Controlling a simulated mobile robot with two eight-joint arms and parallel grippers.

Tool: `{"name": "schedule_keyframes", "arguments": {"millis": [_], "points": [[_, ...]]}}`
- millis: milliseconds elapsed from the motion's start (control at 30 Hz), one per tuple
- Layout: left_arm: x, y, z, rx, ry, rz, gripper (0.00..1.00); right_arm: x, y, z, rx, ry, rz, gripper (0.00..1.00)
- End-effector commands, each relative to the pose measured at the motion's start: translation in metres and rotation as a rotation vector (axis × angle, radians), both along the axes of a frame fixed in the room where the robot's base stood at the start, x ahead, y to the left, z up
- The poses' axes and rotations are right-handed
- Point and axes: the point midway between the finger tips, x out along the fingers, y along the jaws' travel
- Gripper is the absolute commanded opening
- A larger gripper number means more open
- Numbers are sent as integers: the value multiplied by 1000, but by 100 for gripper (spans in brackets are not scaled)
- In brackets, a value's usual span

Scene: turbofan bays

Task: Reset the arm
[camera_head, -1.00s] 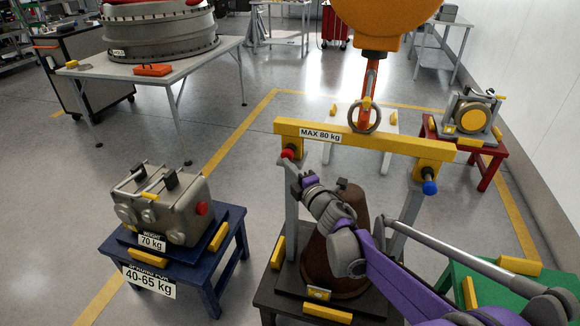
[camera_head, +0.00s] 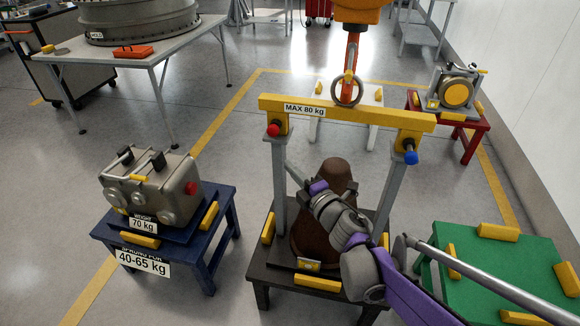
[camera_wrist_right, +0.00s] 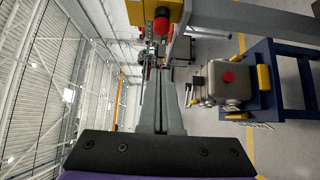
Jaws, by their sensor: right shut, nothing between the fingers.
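My right arm, purple and grey, comes in from the lower right in the head view. Its gripper (camera_head: 296,176) points up and left, in front of the brown cone-shaped part (camera_head: 338,178) and close to the left grey post of the lifting frame. Whether it touches the post cannot be told. In the right wrist view the long grey fingers (camera_wrist_right: 162,85) lie together with nothing between them. The red knob (camera_wrist_right: 162,26) of the frame shows just beyond them. My left gripper is not in view.
A yellow beam (camera_head: 345,113) marked MAX 80 kg hangs from an orange hook over the dark stand. A grey 70 kg unit (camera_head: 150,190) sits on a blue stand (camera_head: 222,200) at left. A green table (camera_head: 500,262) is at right. Open floor lies left of the stand.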

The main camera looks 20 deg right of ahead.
Motion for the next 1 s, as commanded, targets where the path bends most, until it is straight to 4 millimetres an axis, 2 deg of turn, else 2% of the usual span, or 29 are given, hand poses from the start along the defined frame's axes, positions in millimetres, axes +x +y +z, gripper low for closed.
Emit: {"name": "schedule_keyframes", "arguments": {"millis": [300,367,467,567,667,767,800,900,1000], "points": [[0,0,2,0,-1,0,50,-1,-1,4,19,5,-16,0],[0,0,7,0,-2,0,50,-6,-6,10,65,17,-55,0],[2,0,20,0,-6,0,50,-22,-20,23,227,70,-184,0],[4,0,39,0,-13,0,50,-54,-37,24,475,179,-369,0],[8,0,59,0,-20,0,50,-100,-41,6,745,341,-560,0],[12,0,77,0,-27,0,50,-153,-27,-22,984,535,-726,0],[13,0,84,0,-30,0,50,-174,-18,-32,1064,614,-783,0],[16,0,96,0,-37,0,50,-219,6,-52,1208,793,-892,0],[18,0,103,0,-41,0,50,-250,26,-64,1286,916,-959,0]]}}
